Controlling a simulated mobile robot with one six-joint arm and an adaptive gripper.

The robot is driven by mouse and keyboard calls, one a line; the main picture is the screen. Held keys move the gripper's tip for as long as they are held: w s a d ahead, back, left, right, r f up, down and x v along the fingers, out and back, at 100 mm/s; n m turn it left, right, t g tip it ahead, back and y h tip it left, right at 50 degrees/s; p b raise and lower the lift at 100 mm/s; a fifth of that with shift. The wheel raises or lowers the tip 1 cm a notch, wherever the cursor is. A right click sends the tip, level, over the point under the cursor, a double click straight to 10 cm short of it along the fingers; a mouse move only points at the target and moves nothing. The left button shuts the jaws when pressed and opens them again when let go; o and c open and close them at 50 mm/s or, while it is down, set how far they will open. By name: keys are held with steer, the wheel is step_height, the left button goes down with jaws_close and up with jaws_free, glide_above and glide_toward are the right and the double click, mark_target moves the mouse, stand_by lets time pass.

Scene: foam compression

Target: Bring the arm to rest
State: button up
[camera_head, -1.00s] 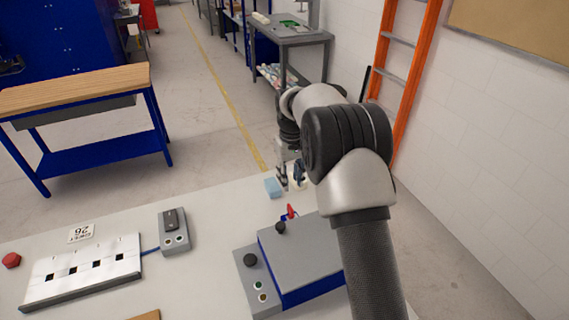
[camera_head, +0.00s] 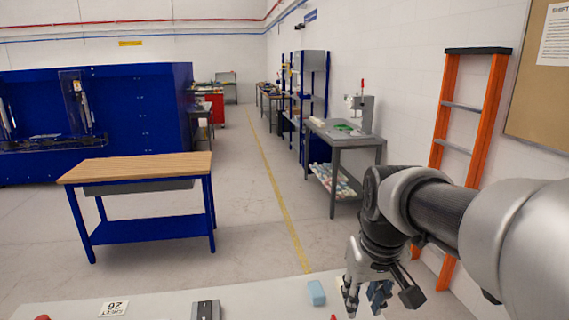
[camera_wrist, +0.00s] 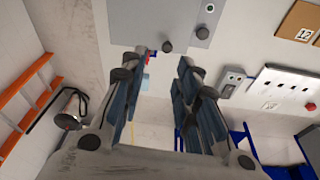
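My gripper (camera_head: 365,298) hangs over the right part of the white table in the head view, fingers pointing down. In the wrist view my gripper (camera_wrist: 163,62) has its two fingers apart with a clear gap between them, and I see nothing held. A light blue foam block (camera_head: 316,292) lies on the table just left of the fingers in the head view, apart from them.
The white table (camera_head: 160,300) lies below. A grey box with knobs (camera_wrist: 190,14) and a white slotted panel (camera_wrist: 285,85) show on it. An orange ladder (camera_head: 487,125) leans at the wall on the right. A wood-topped bench (camera_head: 140,167) stands beyond the table.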

steer(key=s+f+t+b, duration=0.1)
steer(key=s+f, duration=0.1)
steer(key=s, duration=0.7)
steer(key=s+f+m+t, duration=0.1)
steer(key=s+f, duration=0.1)
steer(key=s, duration=0.8)
steer(key=shift+a+f+b, duration=0.15)
steer(key=shift+f+b, duration=0.1)
steer(key=shift+b, duration=0.1)
steer(key=shift+s, duration=0.1)
